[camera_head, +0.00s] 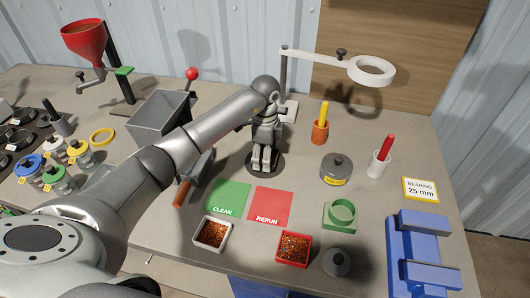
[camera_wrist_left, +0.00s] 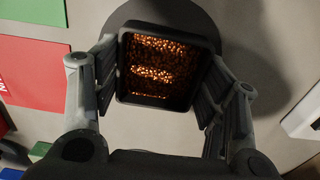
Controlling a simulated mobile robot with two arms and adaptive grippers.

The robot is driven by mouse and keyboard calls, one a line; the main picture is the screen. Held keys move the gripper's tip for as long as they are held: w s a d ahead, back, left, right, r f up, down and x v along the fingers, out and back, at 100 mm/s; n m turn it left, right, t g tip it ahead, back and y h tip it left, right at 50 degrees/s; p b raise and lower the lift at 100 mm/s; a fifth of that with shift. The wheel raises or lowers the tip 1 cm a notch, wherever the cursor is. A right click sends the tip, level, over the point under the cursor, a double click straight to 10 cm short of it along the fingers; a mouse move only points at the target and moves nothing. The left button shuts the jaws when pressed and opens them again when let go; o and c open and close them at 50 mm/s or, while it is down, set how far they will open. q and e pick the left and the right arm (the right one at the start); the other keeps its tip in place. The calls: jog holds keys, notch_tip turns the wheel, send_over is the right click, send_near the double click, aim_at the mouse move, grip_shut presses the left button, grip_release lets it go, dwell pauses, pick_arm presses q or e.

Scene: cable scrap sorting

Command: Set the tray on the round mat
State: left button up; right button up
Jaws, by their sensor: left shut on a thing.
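My left gripper (camera_head: 262,158) points down over the dark round mat (camera_head: 279,168). In the left wrist view its fingers (camera_wrist_left: 158,75) are shut on the sides of a dark rectangular tray (camera_wrist_left: 150,103), which holds copper-coloured granules. In the head view the tray is hidden by the gripper. Part of the dark round mat (camera_wrist_left: 207,20) shows behind the tray in the left wrist view. I cannot tell whether the tray touches the mat. My right gripper is not in view.
The green CLEAN square (camera_head: 228,196) and red RERUN square (camera_head: 270,207) lie in front of the mat. A white tray (camera_head: 198,238) and a red tray (camera_head: 279,251) of granules stand nearer. A grey hopper (camera_head: 160,117) stands left, a magnifier lamp (camera_head: 318,58) behind.

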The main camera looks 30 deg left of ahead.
pick_arm(q)
jog(key=shift+f, duration=0.1)
jog(key=o, duration=1.1)
jog(key=shift+c, duration=0.2)
notch_tip(320, 180, up, 12)
jog(key=b, duration=0.2)
